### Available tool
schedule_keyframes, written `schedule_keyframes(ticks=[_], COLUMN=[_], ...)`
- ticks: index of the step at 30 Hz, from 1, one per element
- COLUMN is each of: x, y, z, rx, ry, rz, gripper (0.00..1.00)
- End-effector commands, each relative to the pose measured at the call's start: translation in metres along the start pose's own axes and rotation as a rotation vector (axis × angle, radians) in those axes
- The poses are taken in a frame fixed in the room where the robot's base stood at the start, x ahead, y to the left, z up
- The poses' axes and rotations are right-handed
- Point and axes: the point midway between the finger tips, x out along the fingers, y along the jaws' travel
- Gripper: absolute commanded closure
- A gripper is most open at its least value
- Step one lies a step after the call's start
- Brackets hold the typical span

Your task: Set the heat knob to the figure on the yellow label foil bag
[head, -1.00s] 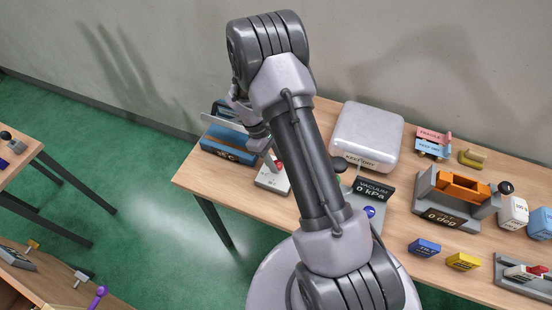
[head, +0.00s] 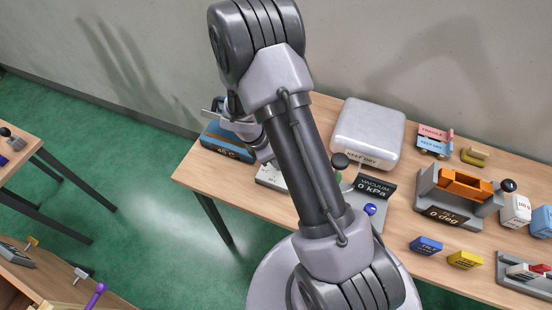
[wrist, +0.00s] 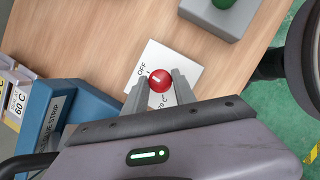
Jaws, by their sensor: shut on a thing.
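My gripper (wrist: 160,83) has its two fingers on either side of a round red knob (wrist: 159,79) with a white mark and is shut on it. The knob sits on a white dial plate (wrist: 150,58) marked OFF and a figure that looks like 70 C. In the head view, the arm hides the knob, and its box (head: 269,178) shows partly.
A silver KEEP DRY case (head: 366,136) stands behind my arm. A vacuum unit with a display (head: 373,188) reading 0 kPa and a tilt unit (head: 449,213) reading 0 deg stand to the right. Blue (head: 426,246) and yellow (head: 464,260) blocks lie in front.

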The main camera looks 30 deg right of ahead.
Motion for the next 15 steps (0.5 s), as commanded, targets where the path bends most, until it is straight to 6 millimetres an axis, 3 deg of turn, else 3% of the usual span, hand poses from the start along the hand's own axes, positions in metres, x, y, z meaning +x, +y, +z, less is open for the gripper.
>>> schedule_keyframes(ticks=[15], x=[0.0008], y=[-0.0016], z=[0.0000], rx=[-0.088], ry=[0.000], rz=[0.034], gripper=[1.00])
